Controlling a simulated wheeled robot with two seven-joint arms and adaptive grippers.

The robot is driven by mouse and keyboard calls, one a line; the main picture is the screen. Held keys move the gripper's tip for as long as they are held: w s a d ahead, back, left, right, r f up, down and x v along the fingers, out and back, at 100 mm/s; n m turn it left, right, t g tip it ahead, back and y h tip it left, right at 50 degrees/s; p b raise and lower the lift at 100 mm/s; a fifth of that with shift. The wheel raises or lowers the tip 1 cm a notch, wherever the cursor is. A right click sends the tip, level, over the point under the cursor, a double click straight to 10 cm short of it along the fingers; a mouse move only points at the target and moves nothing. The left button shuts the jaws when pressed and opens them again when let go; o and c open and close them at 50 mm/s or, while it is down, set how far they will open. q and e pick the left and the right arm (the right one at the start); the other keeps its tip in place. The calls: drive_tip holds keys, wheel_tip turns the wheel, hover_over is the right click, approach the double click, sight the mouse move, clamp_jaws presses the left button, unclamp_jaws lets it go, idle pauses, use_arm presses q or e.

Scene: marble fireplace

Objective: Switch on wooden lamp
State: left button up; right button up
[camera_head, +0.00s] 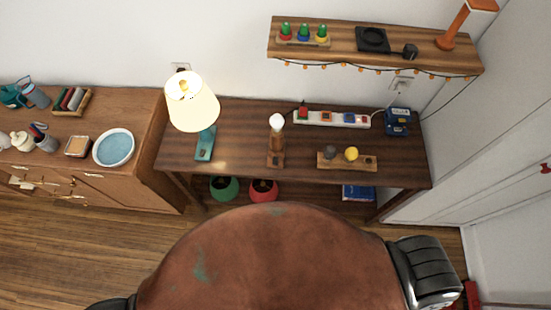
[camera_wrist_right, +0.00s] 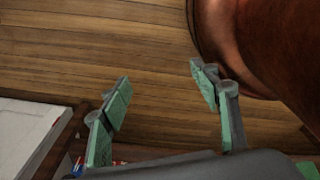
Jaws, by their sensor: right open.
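The wooden lamp (camera_head: 277,143) stands on the dark wooden table (camera_head: 235,125), near its middle. It has an upright wooden body, a small wooden base and a bare white bulb on top. I cannot tell clearly whether the bulb is lit. A second lamp (camera_head: 192,103) with a glowing cream shade and a teal base stands to its left. My right gripper (camera_wrist_right: 163,82) shows only in the right wrist view, open and empty above the wooden floor, with the lamp out of that view. My left gripper is not in view.
On the table are a power strip (camera_head: 332,119), a blue box (camera_head: 398,121) and a wooden board (camera_head: 348,162) with knobs. A shelf (camera_head: 430,58) hangs above. A cabinet (camera_head: 140,105) adjoins at left. Green (camera_head: 224,189) and red (camera_head: 263,190) round objects sit below the table.

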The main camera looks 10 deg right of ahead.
idle(0.3)
clamp_jaws()
idle(0.6)
idle(1.1)
